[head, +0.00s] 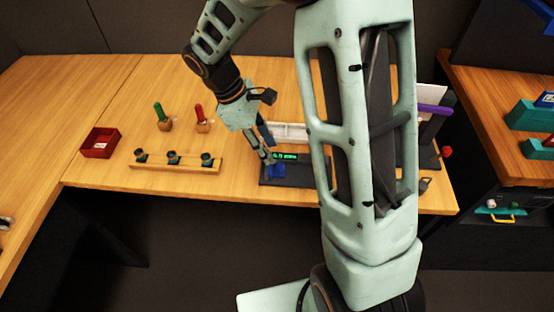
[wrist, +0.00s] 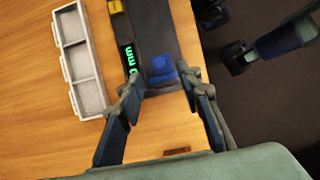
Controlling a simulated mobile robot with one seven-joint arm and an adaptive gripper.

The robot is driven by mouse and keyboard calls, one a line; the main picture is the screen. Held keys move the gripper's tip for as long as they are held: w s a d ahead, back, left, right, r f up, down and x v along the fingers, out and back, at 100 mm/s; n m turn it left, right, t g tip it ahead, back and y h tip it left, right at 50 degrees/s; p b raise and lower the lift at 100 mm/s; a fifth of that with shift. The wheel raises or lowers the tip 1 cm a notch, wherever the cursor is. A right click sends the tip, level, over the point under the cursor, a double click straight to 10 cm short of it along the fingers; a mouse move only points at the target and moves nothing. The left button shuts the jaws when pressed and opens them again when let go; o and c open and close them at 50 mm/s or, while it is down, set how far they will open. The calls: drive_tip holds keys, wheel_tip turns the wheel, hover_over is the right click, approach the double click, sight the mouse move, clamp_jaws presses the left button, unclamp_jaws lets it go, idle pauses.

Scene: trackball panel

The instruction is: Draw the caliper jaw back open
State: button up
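The caliper is a dark bar or base (wrist: 150,25) with a green-lit display (wrist: 127,58) and a blue block (wrist: 160,68), which looks like its sliding jaw. In the head view the dark base (head: 312,174), the display (head: 287,157) and the blue block (head: 277,171) show near the table's front edge. My gripper (wrist: 163,84) is open, its two fingers wide apart near the base's end. The blue block lies just beyond and between the fingertips, with no clear contact. In the head view my gripper (head: 268,160) hides part of the caliper's left side.
A white compartment tray (wrist: 80,60) lies beside the caliper. A wooden rack (head: 176,163) with several dark round pieces, a green-handled tool (head: 158,110), a red-handled tool (head: 200,113) and a red bin (head: 100,143) stand to the left. My arm covers the right of the table.

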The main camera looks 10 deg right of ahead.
sight(279, 164)
drive_tip(key=x, duration=0.5)
drive_tip(key=shift+d+f, duration=0.1)
drive_tip(key=shift+f, duration=0.25)
drive_tip(key=shift+c, duration=0.7)
clamp_jaws()
